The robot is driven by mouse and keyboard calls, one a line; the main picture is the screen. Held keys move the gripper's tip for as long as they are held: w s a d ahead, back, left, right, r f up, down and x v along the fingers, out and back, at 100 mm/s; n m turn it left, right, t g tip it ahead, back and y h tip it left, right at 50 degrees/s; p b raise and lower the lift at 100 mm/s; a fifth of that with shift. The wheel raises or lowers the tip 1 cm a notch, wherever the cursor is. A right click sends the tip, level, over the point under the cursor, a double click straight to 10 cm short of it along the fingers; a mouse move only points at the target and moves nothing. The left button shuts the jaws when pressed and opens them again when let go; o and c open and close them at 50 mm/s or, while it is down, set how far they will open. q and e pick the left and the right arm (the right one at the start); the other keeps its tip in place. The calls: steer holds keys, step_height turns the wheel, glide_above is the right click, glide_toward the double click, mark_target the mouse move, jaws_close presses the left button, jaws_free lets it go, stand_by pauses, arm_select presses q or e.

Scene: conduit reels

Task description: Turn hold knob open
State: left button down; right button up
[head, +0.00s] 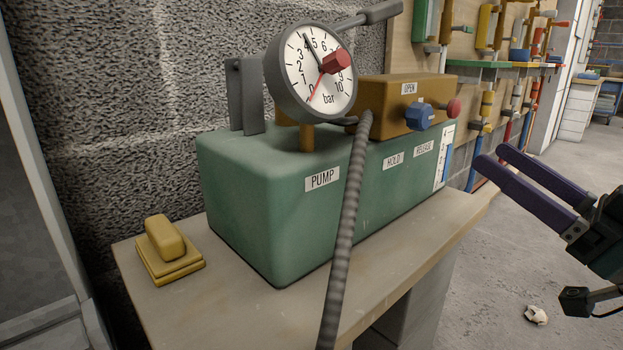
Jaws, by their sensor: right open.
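The hold knob appears to be the blue faceted knob (419,116) on the front of the brown block (385,100), below an OPEN label and above the HOLD label (393,159). A red round knob (453,107) sticks out to its right, above the RELEASE label. My right gripper (492,157) reaches in from the right edge with two purple fingers apart and nothing between them. Its fingertips are to the right of and lower than the blue knob in the picture, with a clear gap. My left gripper is out of view.
The green pump housing (250,190) stands on a bench (190,300). A bar gauge (315,75) rises above it, and a grey ribbed hose (347,220) runs down in front. A yellow block (165,245) lies at left.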

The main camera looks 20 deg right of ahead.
mark_target(427, 123)
steer(key=shift+y, duration=0.4)
steer(key=b+x, duration=0.1)
steer(key=x, duration=0.2)
steer(key=f+b+x, duration=0.1)
steer(key=b+x, duration=0.1)
steer(key=x, duration=0.1)
steer(key=b+x, duration=0.1)
steer(key=x, duration=0.1)
steer(key=shift+w+a, duration=0.2)
steer(key=shift+w, duration=0.4)
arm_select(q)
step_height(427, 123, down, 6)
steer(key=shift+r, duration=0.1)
arm_select(e)
steer(key=shift+w+a+r, duration=0.1)
steer(key=shift+w+r, duration=0.1)
steer(key=shift+w, duration=0.1)
steer(key=shift+c, duration=0.2)
steer(key=c, duration=0.9)
jaws_close()
